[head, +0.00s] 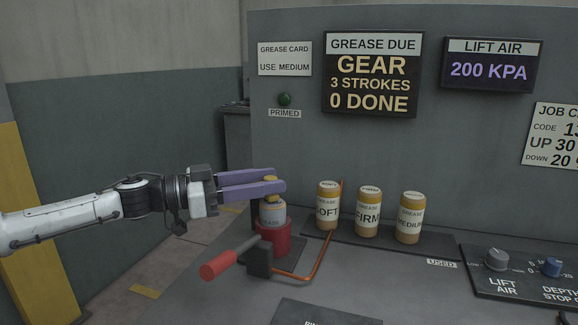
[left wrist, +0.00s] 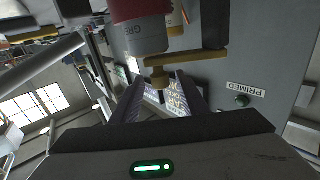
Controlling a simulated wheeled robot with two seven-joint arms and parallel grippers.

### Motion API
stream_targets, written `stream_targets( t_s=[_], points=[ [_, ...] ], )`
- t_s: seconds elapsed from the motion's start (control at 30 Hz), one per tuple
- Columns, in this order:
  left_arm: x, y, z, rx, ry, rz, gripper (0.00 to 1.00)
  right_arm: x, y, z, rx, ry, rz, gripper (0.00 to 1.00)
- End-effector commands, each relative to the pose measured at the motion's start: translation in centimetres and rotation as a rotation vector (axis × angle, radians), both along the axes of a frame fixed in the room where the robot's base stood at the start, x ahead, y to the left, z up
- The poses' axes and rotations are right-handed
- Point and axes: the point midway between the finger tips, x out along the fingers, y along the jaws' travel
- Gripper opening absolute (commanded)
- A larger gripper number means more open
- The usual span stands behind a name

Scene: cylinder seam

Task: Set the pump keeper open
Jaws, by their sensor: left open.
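The pump is a red cup (head: 273,240) with a pale grease cartridge (head: 271,215) standing upright in it, on the left of the bench. A yellow keeper bar (left wrist: 200,56) crosses the cartridge's end and reaches a dark post (left wrist: 215,24) in the left wrist view. A small yellow knob (left wrist: 160,76) stands out from the bar; yellow also shows at the fingers in the head view. My left gripper (head: 281,180) is open, its purple fingers at the top of the cartridge, near the knob. Contact cannot be told. My right gripper is out of view.
A red-handled lever (head: 218,265) sticks out in front of the pump, beside a copper pipe (head: 318,262). Grease cartridges marked soft (head: 328,207), firm (head: 367,212) and medium (head: 410,218) stand to the right. A display (head: 372,75) reads gear, 3 strokes, 0 done.

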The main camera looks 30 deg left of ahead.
Motion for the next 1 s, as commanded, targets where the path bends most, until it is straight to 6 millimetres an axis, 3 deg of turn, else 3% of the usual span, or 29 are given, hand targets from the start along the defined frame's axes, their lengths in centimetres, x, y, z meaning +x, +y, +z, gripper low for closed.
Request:
stream_targets(
  t_s=[0.03, 0.2, 0.43, 0.77, 1.0],
  points=[
    [0.6, -0.4, 0.7, -0.007, -0.005, 0.001, 0.40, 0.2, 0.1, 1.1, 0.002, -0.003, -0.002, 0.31],
    [2.3, -1.9, 0.6, -0.003, -0.004, -0.001, 0.40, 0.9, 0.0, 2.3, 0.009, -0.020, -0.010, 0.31],
    [3.8, -3.0, 0.1, -0.002, -0.001, 0.000, 0.40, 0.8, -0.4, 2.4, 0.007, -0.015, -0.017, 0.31],
    [4.0, -3.2, -0.1, 0.001, 0.001, 0.000, 0.40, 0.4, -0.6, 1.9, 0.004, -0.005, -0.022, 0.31],
    [4.0, -3.2, -0.1, 0.001, 0.001, 0.000, 0.01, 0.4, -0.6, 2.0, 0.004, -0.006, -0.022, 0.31]
  ],
)
